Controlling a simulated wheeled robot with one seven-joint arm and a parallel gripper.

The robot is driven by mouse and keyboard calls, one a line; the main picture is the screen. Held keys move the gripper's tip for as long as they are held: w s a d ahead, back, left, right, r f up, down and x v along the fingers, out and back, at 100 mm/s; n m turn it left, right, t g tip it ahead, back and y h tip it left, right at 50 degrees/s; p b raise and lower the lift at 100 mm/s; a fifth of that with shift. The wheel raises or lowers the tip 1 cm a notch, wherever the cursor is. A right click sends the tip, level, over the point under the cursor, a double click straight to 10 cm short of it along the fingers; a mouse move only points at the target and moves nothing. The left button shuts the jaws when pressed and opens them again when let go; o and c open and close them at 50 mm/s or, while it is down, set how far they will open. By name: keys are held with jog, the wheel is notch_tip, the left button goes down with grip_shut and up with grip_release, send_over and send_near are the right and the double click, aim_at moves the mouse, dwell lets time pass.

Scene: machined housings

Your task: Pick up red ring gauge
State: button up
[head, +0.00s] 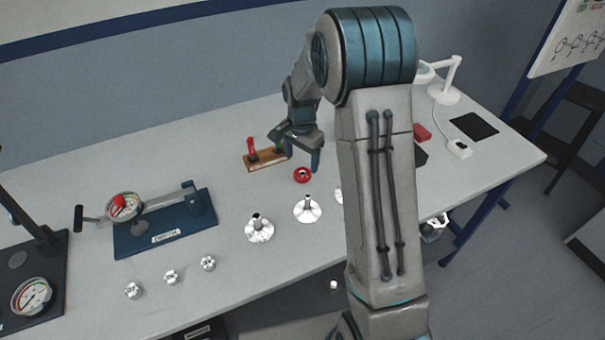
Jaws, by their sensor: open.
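The red ring gauge (302,175) lies flat on the grey table, near the table's middle, with its dark centre hole showing. My gripper (304,160) is open and empty, just above and behind the ring in the head view. One finger hangs to the right of the ring and the other to the upper left, near the wooden block. I cannot tell the exact height of the fingertips over the ring.
A wooden block (264,158) with red and green handled pieces stands close left of my gripper. Silver flanged housings (260,228) (307,208) stand in front of the ring. A blue fixture (165,222) is at left. My arm hides part of the table's right.

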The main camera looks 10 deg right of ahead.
aim_at(303, 169)
jog(key=f, duration=0.4)
jog(key=shift+s+d+f+p, duration=0.15)
jog(key=shift+s+f+p, duration=0.1)
jog(key=shift+p, duration=0.15)
jog(key=shift+c, duration=0.3)
jog(key=c, duration=1.1)
jog(key=shift+r, duration=0.1)
